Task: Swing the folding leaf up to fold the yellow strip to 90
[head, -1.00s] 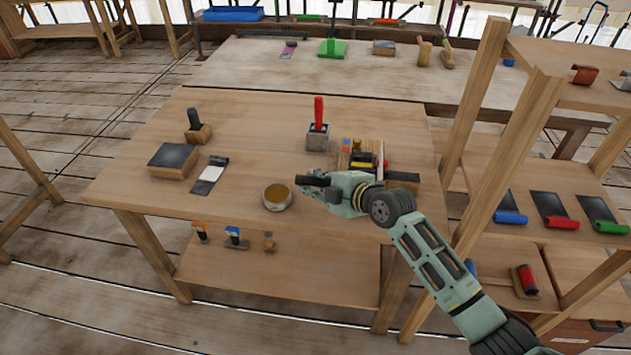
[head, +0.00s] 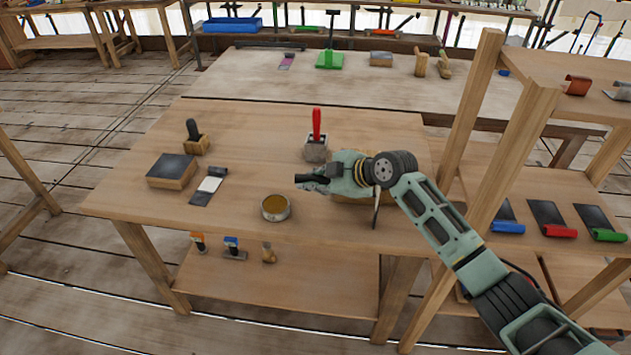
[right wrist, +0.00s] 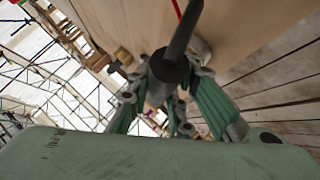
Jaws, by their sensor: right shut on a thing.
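My right gripper (head: 312,184) is low over the right half of the wooden bench, shut on a dark handle (head: 305,179). In the right wrist view the dark handle (right wrist: 182,40) runs up from a wider dark end between the fingers. Behind and below my right wrist, part of a wooden block (head: 348,198) shows. A thin dark upright piece (head: 376,210) shows beside it; I cannot tell whether it is the folding leaf. The yellow strip is hidden behind my arm. My left gripper is out of view.
A round tin (head: 275,208) stands just left of and nearer than my right gripper. A red-handled tool (head: 316,125) stands in a grey block (head: 316,150) behind it. A dark-topped block (head: 172,171) is at left. A shelf post (head: 505,160) rises close to my right arm.

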